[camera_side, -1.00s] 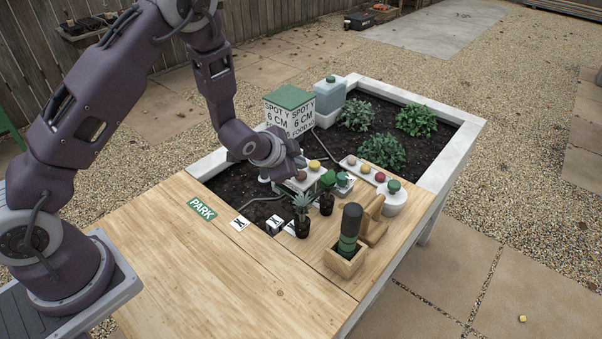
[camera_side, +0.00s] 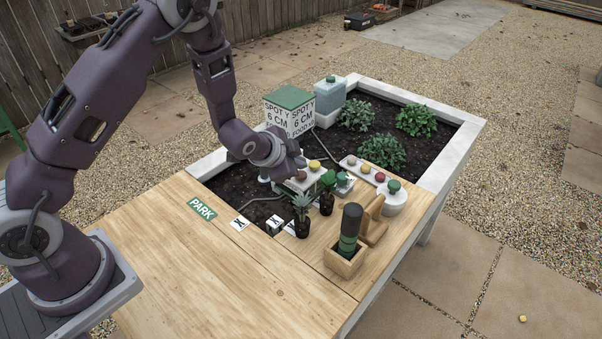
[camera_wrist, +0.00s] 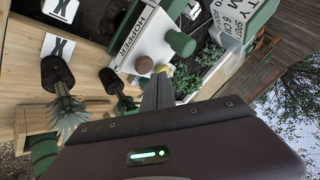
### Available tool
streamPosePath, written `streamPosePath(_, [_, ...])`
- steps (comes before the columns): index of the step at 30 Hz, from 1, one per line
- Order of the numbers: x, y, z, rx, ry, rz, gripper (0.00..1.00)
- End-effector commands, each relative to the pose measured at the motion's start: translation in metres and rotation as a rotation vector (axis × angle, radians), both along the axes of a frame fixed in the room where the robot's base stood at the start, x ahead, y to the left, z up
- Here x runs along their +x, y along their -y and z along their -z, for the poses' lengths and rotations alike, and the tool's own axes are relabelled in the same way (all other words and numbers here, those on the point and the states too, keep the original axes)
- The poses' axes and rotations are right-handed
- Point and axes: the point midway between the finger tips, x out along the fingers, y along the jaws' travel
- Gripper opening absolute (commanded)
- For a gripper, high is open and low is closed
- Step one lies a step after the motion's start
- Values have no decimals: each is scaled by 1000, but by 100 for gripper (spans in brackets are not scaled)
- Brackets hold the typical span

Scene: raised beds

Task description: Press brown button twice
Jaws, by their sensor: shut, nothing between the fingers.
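The brown button (camera_wrist: 144,65) stands on a white box marked HOPPER (camera_wrist: 136,38), with a yellow button (camera_wrist: 165,69) beside it. In the side view the brown button (camera_side: 301,175) and yellow button (camera_side: 315,165) show on the white box just below and right of my wrist. My gripper (camera_wrist: 159,78) is shut and empty. In the wrist view its fingertips are close to the brown and yellow buttons, partly overlapping the yellow one. I cannot tell whether they touch either. In the side view the fingertips are not clear.
Small potted plants (camera_side: 302,224) stand in front of the box. A second strip of coloured buttons (camera_side: 366,170) and a white pot with a green top (camera_side: 393,197) lie to the right. A white-and-green box (camera_side: 289,112) stands behind. The wooden deck (camera_side: 230,270) at front left is mostly clear.

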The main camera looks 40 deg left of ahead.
Motion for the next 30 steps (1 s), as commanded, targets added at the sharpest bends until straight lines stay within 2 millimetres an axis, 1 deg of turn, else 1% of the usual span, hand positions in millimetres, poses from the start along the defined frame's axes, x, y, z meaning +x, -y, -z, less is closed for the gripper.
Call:
streamPosePath(10, [0, 0, 8, 1, -1, 0, 0])
streamPosePath(30, [0, 0, 13, 0, 0, 0, 0])
